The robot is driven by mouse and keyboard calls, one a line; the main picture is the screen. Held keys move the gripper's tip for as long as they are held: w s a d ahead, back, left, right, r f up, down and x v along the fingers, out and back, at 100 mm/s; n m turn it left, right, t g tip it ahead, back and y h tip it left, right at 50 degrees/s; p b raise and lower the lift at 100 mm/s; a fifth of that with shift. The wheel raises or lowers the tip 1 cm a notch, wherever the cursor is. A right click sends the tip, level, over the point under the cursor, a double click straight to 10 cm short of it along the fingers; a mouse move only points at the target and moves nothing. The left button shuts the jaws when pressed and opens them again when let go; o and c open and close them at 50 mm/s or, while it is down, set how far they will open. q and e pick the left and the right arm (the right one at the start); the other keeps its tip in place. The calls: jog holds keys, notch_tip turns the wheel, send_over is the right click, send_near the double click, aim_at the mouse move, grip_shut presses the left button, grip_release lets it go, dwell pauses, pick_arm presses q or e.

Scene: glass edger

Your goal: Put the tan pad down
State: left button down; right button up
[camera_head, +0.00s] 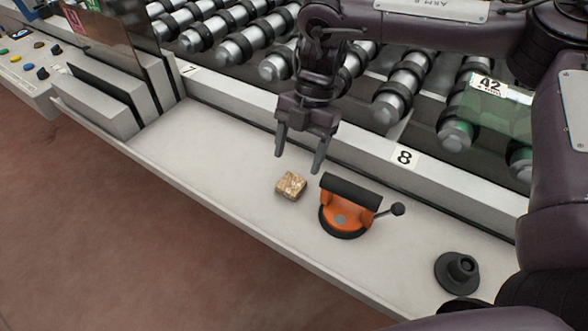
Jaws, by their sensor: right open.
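The tan pad (291,186), a small mottled block, lies on the pale ledge (222,137) in front of the rollers. My right gripper (298,163) hangs just above and behind the pad, fingers pointing down and spread apart. Nothing shows between its fingers, and the pad appears clear of them. My left gripper does not show in this view.
An orange suction lifter (340,217) with a black handle and knob stands close to the pad's right. A dark round cup (457,272) sits farther right on the ledge. Rollers (233,48) run behind. The ledge left of the pad is clear.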

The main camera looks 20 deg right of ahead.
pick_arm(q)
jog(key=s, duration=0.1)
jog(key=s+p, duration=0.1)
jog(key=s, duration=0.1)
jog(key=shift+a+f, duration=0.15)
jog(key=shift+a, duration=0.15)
pick_arm(e)
jog(key=v, duration=0.6)
jog(key=shift+r, duration=0.25)
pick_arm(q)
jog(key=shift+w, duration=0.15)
pick_arm(e)
jog(key=shift+w, duration=0.1)
jog(key=shift+f, duration=0.1)
